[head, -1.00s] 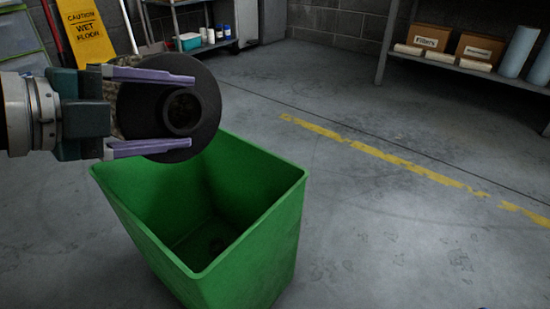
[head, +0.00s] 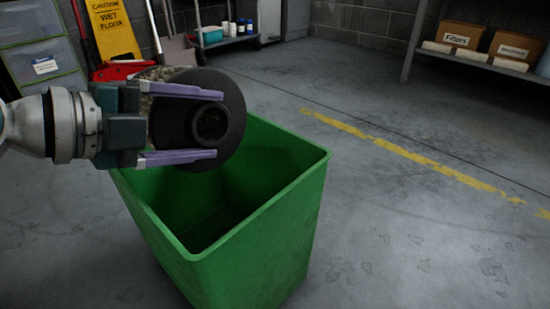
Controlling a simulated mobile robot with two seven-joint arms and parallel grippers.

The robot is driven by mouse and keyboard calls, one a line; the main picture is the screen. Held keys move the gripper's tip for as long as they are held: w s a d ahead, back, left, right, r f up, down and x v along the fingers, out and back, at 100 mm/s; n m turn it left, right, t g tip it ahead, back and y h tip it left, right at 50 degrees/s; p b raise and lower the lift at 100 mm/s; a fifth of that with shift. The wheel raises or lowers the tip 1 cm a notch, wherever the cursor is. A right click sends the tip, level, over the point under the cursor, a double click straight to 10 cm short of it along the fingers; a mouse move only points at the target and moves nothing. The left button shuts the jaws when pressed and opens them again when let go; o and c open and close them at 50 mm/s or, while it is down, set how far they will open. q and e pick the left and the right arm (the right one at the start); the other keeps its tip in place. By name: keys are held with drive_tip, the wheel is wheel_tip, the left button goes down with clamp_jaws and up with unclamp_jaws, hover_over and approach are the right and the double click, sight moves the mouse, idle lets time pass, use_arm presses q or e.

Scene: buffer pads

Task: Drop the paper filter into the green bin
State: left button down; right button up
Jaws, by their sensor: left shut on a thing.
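The paper filter (head: 238,112) is a short cylinder with a wide black end cap and a round hole in its middle; its speckled grey-brown side shows behind the cap. My left gripper (head: 219,124) is shut on it, with one purple finger above the hole and one below as seen in the head view. The open green bin (head: 245,262) stands on the floor in the middle. The filter is in front of the bin's back left rim in the picture and hides part of it; its height above the rim is hard to tell. My right gripper is not in view.
A yellow wet floor sign (head: 112,28) leans at the back left, near drawers (head: 40,55) and a cart (head: 228,38). A shelf with a box marked Filters (head: 462,36) is at the back right. The concrete floor (head: 420,230) right of the bin is clear.

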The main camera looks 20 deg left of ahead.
use_arm(q)
unclamp_jaws()
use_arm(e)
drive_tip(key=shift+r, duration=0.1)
use_arm(q)
drive_tip(key=shift+s+a+r, duration=0.1)
drive_tip(key=shift+s+a, duration=0.05)
drive_tip(key=shift+s, duration=0.05)
use_arm(e)
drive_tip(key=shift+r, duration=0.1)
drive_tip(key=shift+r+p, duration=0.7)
drive_tip(key=shift+p, duration=0.15)
use_arm(q)
drive_tip(key=v, duration=0.9)
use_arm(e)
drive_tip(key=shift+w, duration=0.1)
use_arm(q)
drive_tip(key=shift+s+r, duration=0.1)
